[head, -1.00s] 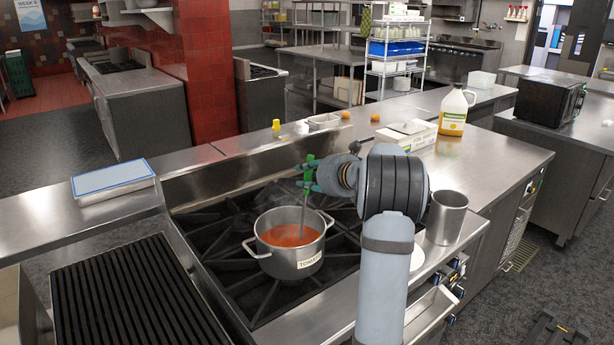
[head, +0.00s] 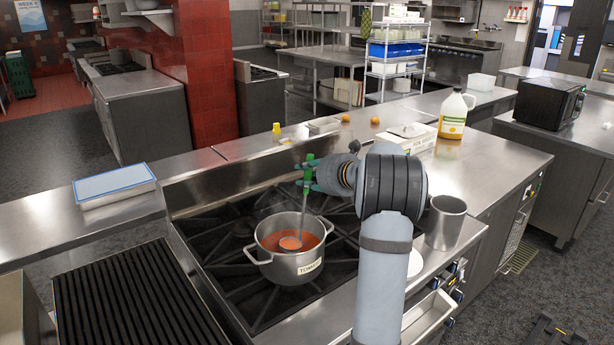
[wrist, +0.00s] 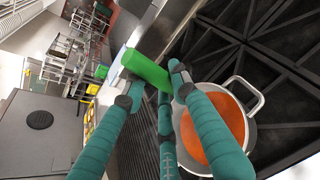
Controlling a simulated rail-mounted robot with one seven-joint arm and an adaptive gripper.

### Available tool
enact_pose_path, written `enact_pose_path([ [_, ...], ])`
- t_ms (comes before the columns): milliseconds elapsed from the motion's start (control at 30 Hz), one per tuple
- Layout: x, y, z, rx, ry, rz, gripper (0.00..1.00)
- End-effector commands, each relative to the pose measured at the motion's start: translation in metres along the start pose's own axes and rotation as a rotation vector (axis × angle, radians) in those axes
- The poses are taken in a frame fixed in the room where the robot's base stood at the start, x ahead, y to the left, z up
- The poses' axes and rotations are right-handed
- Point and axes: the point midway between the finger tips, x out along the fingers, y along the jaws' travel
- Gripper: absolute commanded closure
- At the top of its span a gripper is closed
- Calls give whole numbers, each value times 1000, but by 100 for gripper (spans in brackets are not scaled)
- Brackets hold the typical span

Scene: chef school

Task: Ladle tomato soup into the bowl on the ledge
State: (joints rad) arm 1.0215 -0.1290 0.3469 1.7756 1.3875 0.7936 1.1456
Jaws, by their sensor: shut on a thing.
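A steel pot (head: 300,268) with a "TOMATO" label stands on the stove, holding orange-red tomato soup (head: 271,241). My gripper (head: 308,175) is shut on the green handle (head: 309,168) of a ladle above the pot. The ladle's round bowl (head: 290,244) shows in the pot at the soup's surface and looks filled with soup. In the wrist view, the green handle (wrist: 146,68) lies between my fingers, with the soup (wrist: 212,130) to the right. A white rounded dish (head: 416,263), perhaps the bowl, sits on the stove's front ledge, mostly hidden by my arm.
A steel cylindrical container (head: 445,222) stands on the ledge right of my arm. Black grates (head: 232,275) surround the pot. A raised steel shelf (head: 205,160) behind the stove carries a blue-edged tray (head: 114,184) and small items. A jug (head: 454,114) stands farther right.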

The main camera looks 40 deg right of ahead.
Motion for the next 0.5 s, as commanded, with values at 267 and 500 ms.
enact_pose_path([
  [267, -15, 5, 34, 0, -1, -1, 100],
  [500, -25, 9, 57, 0, -1, -2, 100],
])
